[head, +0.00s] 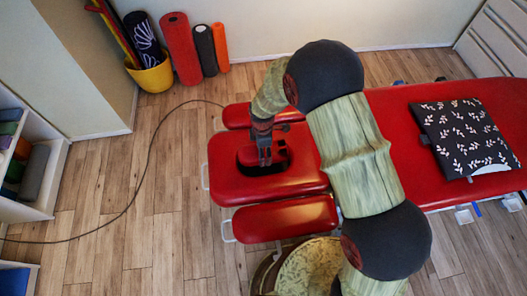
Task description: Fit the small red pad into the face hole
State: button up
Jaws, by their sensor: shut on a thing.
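The red treatment table (225,187) has a dark face hole (277,168) in its head section. The small red pad (247,156) shows at the hole, just below my gripper. My gripper (265,160) points down over the hole and is shut on the pad. The pad covers part of the opening, and dark gaps show around it. My gripper and wrist hide part of the pad, and I cannot tell how deep it sits.
Two red armrests (285,219) flank the head section. A dark leaf-patterned cushion (465,138) lies on the table at right. A yellow bucket (152,76) and several rolls stand by the back wall. A cable (150,160) crosses the open floor at left, near a shelf (45,180).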

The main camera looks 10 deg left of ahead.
jog(key=shift+d+f+b, duration=0.1)
jog(key=shift+f+b, duration=1.85)
jog(key=shift+f, duration=1.4)
jog(key=o, duration=1.3)
jog(key=shift+o, duration=0.3)
notch_tip(320, 180, up, 12)
